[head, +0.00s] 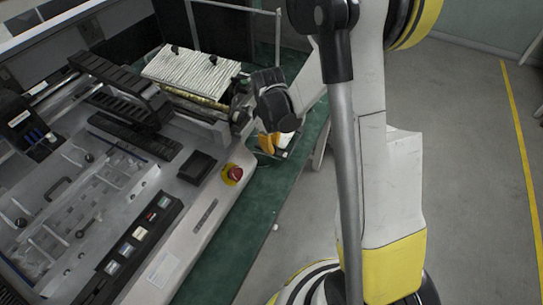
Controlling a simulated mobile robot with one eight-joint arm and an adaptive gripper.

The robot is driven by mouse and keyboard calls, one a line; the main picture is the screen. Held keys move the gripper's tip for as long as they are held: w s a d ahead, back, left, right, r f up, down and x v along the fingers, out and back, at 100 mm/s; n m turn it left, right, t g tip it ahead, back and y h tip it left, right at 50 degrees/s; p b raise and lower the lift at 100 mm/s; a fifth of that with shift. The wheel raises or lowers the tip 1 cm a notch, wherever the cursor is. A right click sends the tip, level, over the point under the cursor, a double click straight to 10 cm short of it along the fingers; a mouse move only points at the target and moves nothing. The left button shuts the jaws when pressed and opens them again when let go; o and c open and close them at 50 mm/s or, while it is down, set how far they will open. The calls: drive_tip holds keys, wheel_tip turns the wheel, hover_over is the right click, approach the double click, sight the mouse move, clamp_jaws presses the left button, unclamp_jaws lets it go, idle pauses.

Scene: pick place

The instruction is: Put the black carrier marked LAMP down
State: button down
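My arm reaches from the right over the back right end of the grey machine. The black end of my arm, with my gripper (271,104), is at the machine's back right corner. The fingers cannot be made out, so whether they are open or shut is unclear. Just below it, over the green strip, a small dark object with orange-yellow and white parts (270,143) shows partly. It may be the carrier, but no LAMP marking is readable and I cannot tell whether it is held or resting.
The machine (205,225) fills the left, with a red emergency button (232,174), a dark square panel (197,167) and a ridged light block (190,72). A black box (30,127) stands at far left. Grey floor (475,150) is open at right.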

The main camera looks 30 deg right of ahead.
sight(271, 160)
drive_tip(key=shift+f+b, duration=0.95)
drive_tip(key=shift+f, duration=1.05)
drive_tip(key=shift+f, duration=0.2)
drive_tip(key=c, duration=1.6)
unclamp_jaws()
drive_tip(key=shift+r, duration=0.1)
drive_tip(key=shift+r, duration=0.1)
